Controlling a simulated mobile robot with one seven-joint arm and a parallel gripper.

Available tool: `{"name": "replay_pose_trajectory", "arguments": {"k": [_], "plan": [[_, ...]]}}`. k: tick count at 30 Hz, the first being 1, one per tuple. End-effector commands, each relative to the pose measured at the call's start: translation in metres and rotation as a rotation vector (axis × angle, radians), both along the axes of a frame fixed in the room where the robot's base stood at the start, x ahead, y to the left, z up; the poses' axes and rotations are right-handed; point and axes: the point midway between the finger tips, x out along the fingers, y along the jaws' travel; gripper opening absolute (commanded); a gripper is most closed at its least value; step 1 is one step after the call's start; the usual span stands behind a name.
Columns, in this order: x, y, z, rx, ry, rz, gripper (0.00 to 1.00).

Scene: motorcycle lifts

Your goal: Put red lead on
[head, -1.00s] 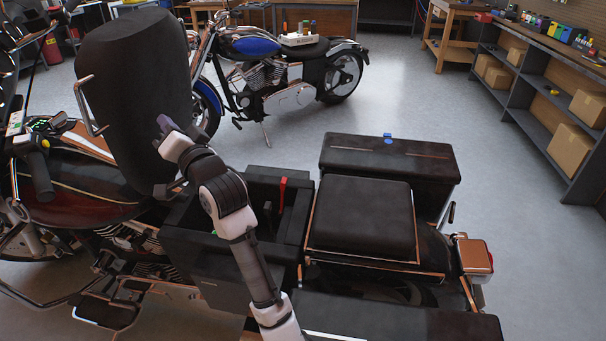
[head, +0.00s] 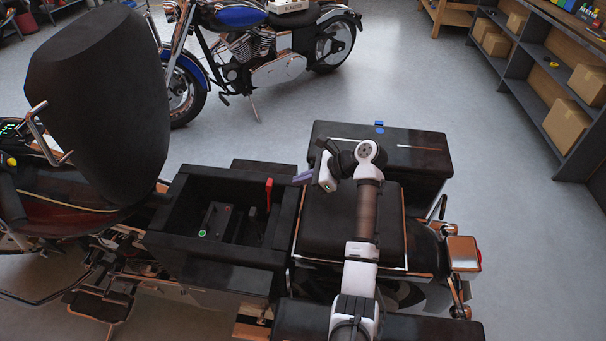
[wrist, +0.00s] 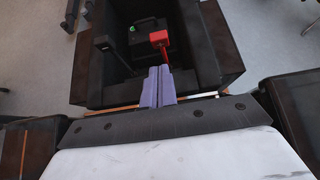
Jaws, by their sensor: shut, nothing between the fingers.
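The red lead (head: 268,192) stands upright in the open compartment (head: 183,190) of the near motorcycle, by its right wall. It also shows in the wrist view (wrist: 159,38), just beyond my fingertips. A black box with a green light, the battery by its look (head: 212,221), sits in the compartment left of the lead; it also shows in the wrist view (wrist: 150,30). My gripper (head: 302,178) is right of the compartment, above the rear seat's edge, pointing left. Its purple fingers (wrist: 158,86) are shut and empty, apart from the lead. The lead's lower end is hidden.
The raised black seat (head: 105,100) stands left of the compartment. The rear seat (head: 335,225) lies under my arm, with black side cases (head: 415,155) beside it. A blue motorcycle (head: 265,50) stands behind. The floor between is clear.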

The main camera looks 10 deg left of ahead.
Motion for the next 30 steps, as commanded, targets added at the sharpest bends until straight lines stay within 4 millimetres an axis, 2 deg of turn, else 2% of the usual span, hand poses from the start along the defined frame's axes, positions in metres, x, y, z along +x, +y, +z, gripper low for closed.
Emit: {"name": "replay_pose_trajectory", "arguments": {"k": [6, 12, 30], "plan": [[0.002, 0.034, -0.022, -0.001, -0.001, 0.003, 0.0], [0.004, 0.052, -0.035, -0.001, -0.002, 0.002, 0.0], [0.007, 0.057, -0.037, -0.008, -0.004, 0.0, 0.0]]}}
